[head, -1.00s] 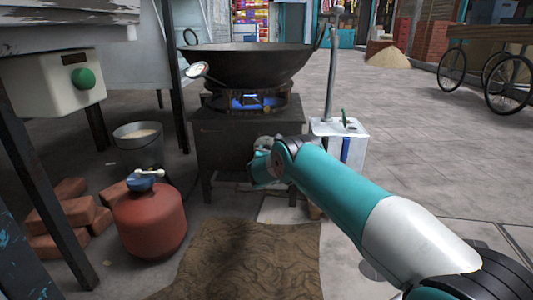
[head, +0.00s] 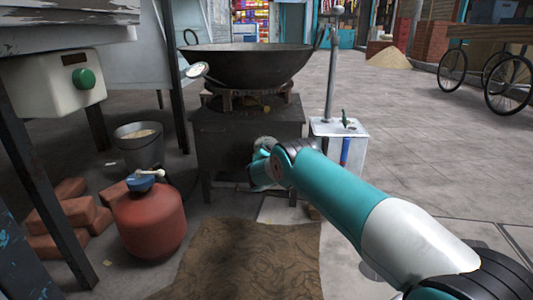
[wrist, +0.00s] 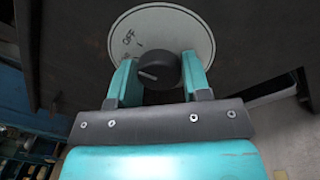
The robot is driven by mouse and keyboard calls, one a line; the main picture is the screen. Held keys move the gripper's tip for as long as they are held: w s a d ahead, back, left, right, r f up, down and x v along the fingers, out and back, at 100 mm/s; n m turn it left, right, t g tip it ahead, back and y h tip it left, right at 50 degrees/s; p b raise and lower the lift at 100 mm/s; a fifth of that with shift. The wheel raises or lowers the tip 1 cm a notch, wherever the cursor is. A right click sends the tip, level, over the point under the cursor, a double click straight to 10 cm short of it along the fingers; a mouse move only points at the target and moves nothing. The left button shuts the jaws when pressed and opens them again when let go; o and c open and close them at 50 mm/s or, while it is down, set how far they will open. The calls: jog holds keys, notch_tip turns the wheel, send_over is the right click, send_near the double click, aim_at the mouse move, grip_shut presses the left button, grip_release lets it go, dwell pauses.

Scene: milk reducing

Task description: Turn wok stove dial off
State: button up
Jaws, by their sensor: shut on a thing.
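The wok stove (head: 235,130) is a dark metal box stand with a large black wok (head: 250,65) on top. No blue flame shows at the burner (head: 250,100). In the wrist view, the black dial (wrist: 158,69) sits on a round pale plate (wrist: 140,22) marked "OFF" at its upper left. The pale mark on the dial lies roughly level. My gripper (wrist: 158,75) is shut on the dial, one teal finger on each side. In the head view my arm hides the dial.
A red gas cylinder (head: 150,222) and a metal bucket (head: 138,140) stand left of the stove. A white box with a lever (head: 340,145) stands to the right. A brown mat (head: 245,260) lies in front.

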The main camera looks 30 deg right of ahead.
jog(key=shift+f+m, duration=0.1)
jog(key=shift+m, duration=1.2)
jog(key=o, duration=0.9)
jog(key=shift+o, duration=0.2)
jog(key=p+v, duration=1)
jog(key=v, duration=0.7)
jog(key=shift+a, duration=0.25)
jog(key=shift+s, duration=0.1)
